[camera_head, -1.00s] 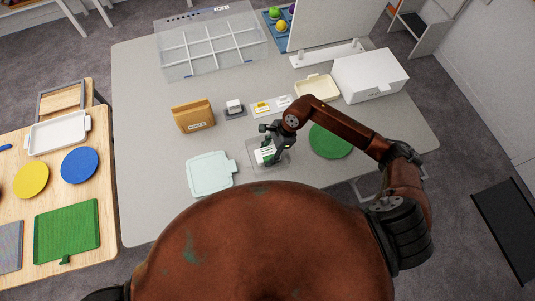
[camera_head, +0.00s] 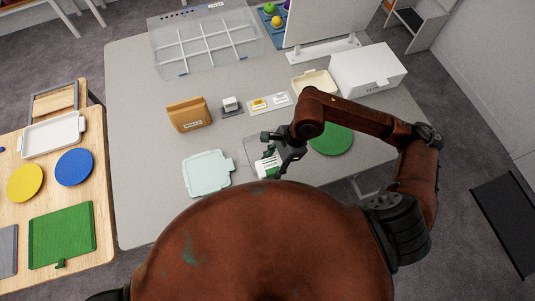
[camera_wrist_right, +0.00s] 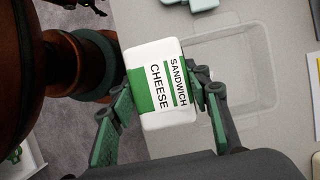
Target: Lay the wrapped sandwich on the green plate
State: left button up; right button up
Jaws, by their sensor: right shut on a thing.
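The wrapped sandwich (camera_wrist_right: 159,84), white with a green band and the words "CHEESE SANDWICH", is held between the fingers of my right gripper (camera_wrist_right: 160,104). In the head view the sandwich (camera_head: 268,167) shows at the fingertips of my right gripper (camera_head: 271,154), partly hidden by it. A clear shallow tray (camera_wrist_right: 232,75) lies on the table beside and below the sandwich in the wrist view. The round green plate (camera_head: 332,140) lies on the grey table to the right of the gripper, partly covered by my right arm. My left gripper is not in view.
A pale mint tray (camera_head: 207,174) lies left of the gripper. A brown paper bag (camera_head: 189,115), a small scale-like item (camera_head: 231,106), label cards (camera_head: 268,102), a cream tray (camera_head: 315,82) and a white box (camera_head: 367,71) stand farther back. A wooden side table (camera_head: 101,238) is at left.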

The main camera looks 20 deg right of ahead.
jog(key=shift+s+r, duration=0.75)
jog(key=shift+s, duration=0.85)
jog(key=m+t+h+p, duration=0.3)
jog(key=m+t+p, duration=0.1)
jog(key=m, duration=1)
send_over(327, 133)
jog(key=s, duration=0.2)
notch_tip(327, 133, down, 8)
jog(key=shift+w+f, duration=0.15)
jog(key=shift+f, duration=0.1)
jog(key=shift+w+d+f, duration=0.3)
jog(key=shift+d+f, duration=0.05)
jog(key=shift+f, duration=0.15)
notch_tip(327, 133, down, 2)
jog(key=shift+f, duration=0.5)
jog(key=shift+f, duration=0.1)
